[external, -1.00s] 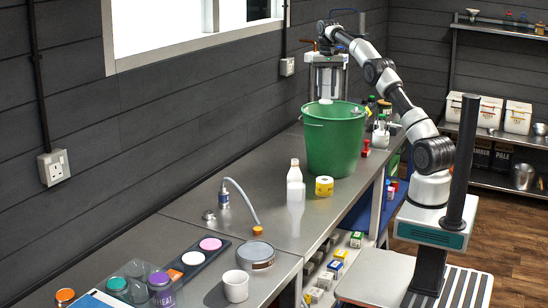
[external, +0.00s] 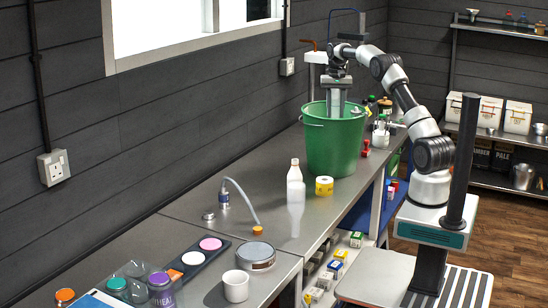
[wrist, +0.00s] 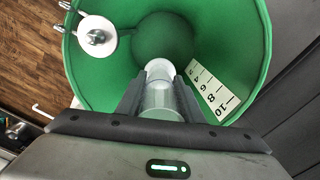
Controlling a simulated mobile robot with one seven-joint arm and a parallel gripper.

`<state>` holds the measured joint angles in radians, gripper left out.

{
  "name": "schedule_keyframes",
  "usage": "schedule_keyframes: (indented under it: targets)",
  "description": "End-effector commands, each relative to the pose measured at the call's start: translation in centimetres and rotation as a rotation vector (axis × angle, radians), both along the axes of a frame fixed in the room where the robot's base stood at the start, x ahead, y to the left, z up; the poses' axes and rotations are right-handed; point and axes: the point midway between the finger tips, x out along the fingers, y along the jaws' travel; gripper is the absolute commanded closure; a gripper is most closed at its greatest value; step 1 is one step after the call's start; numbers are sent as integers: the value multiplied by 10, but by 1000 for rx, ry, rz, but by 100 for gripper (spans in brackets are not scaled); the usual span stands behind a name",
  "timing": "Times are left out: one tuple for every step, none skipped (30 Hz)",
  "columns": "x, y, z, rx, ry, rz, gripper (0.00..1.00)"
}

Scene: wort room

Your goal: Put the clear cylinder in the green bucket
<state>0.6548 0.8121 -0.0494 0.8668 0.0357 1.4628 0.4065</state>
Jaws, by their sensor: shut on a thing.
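The green bucket (external: 331,143) stands upright on the metal bench. My gripper (external: 337,106) points down into the bucket's mouth in the external view, with its fingers partly hidden by the rim. In the wrist view, my gripper (wrist: 158,95) is shut on the clear cylinder (wrist: 160,97), which is between the two dark fingers. The cylinder is over the inside of the bucket (wrist: 96,78). I cannot tell whether its lower end touches the bottom.
A white mug (external: 235,286) and a round tin (external: 256,256) are at the near end. The wall runs along the left.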

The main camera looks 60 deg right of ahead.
Motion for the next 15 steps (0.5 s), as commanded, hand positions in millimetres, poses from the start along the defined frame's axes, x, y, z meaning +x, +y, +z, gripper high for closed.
schedule_keyframes:
  targets:
    - [-1,0,-8,2,2,0,90]
    - [0,0,-12,2,1,0,90]
    - [-1,0,-18,2,2,0,90]
    - [0,0,-23,2,1,0,90]
    - [-1,0,-29,2,2,0,90]
    - [-1,1,-38,2,2,0,90]
    - [-1,1,-46,3,3,0,90]
    - [-1,1,-53,3,3,0,90]
    - [-1,1,-64,4,3,-1,90]
    - [-1,1,-72,4,3,-1,90]
    - [-1,1,-80,4,3,-1,90]
    - [-1,1,-91,5,4,-1,90]
    - [-1,0,-99,4,3,-1,90]
    - [-1,1,-106,4,3,-1,90]
    - [-1,1,-115,3,3,-1,90]
